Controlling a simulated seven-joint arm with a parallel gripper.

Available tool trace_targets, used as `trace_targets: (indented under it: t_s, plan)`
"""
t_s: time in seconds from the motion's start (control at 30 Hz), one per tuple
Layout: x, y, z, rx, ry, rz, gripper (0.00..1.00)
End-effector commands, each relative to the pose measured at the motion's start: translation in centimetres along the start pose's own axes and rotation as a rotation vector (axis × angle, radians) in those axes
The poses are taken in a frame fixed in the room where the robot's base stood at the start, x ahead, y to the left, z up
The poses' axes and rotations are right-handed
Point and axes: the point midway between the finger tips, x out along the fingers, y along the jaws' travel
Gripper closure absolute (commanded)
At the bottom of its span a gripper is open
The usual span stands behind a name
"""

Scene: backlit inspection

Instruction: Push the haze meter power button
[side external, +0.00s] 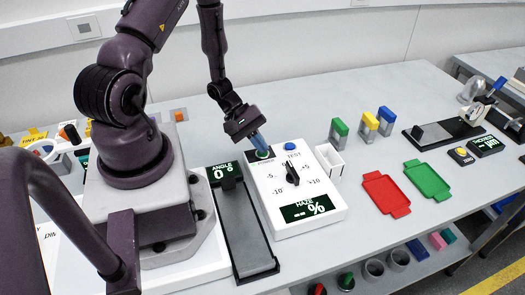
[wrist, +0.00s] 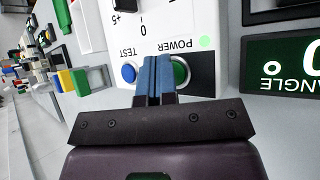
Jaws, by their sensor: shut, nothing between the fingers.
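The haze meter (side external: 297,215) is a white box with a black dial, a blue TEST button (side external: 291,146) and a lit display reading HAZE %. Its green POWER button (side external: 264,154) is at the far left corner. My gripper (side external: 262,147) is shut and empty, with its blue fingertips at the green button. In the wrist view the power button (wrist: 180,72) shows just right of the fingertips, partly hidden by them. A small green light (wrist: 205,42) glows beside the POWER label. I cannot tell whether the fingertips touch the button. The TEST button (wrist: 129,73) is left of the fingers.
An angle unit (side external: 225,172) with a dark slide stands left of the meter. A white open holder (side external: 329,161) stands right of it.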

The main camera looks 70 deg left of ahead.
Motion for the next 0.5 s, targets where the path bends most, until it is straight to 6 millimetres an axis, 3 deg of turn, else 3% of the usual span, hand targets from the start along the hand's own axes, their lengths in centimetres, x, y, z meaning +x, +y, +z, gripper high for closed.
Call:
trace_targets:
  t_s: [0.5]
  plan:
    - [-0.88,0.63,0.57,0.001,0.001,0.001,1.0]
